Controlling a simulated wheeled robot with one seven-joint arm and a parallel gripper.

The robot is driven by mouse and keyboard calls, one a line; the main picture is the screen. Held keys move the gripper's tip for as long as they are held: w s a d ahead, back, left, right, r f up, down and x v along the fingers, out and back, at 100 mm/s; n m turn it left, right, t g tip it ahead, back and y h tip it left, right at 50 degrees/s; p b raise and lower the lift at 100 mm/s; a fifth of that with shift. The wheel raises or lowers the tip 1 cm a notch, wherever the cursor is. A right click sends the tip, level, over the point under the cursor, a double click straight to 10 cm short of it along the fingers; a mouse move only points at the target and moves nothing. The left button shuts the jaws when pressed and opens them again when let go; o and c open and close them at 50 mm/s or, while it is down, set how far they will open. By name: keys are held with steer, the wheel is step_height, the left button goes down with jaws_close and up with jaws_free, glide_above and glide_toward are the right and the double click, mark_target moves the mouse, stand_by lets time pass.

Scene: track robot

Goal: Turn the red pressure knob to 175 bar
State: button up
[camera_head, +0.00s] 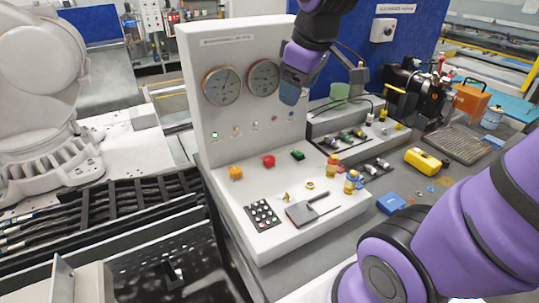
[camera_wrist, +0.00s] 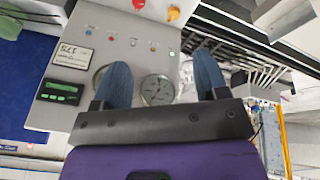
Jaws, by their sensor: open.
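The red knob (camera_head: 268,160) sits on the sloped top of the white console (camera_head: 325,215), right of an orange knob (camera_head: 235,172). In the wrist view the red knob (camera_wrist: 138,4) is cut by the top edge. My gripper (camera_head: 289,94) hangs in front of the upright panel, above and right of the red knob, clear of it. Its two blue fingers are apart and empty in the wrist view (camera_wrist: 162,65). Behind them are a round gauge (camera_wrist: 157,89) and a second, partly hidden one. A white label (camera_wrist: 73,56) appears to read 175, upside down, near a green-lit display (camera_wrist: 60,91).
A green button (camera_head: 298,155), a keypad (camera_head: 262,215) and a grey flat-bladed tool (camera_head: 305,212) are on the console. Small yellow figures (camera_head: 352,182) stand at its right. A yellow device (camera_head: 426,160) lies on the bench. My purple arm covers the lower right.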

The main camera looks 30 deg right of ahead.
steer(key=w+d+f+n+g, duration=0.2)
steer(key=w+f+n, duration=0.4)
steer(key=w+f, duration=0.5)
steer(key=n+g, duration=0.2)
steer(key=n, duration=0.4)
glide_above(270, 158)
step_height(270, 158, down, 12)
steer(key=shift+s+a+f, duration=0.15)
steer(key=shift+f, duration=4.4)
steer(key=c, duration=0.9)
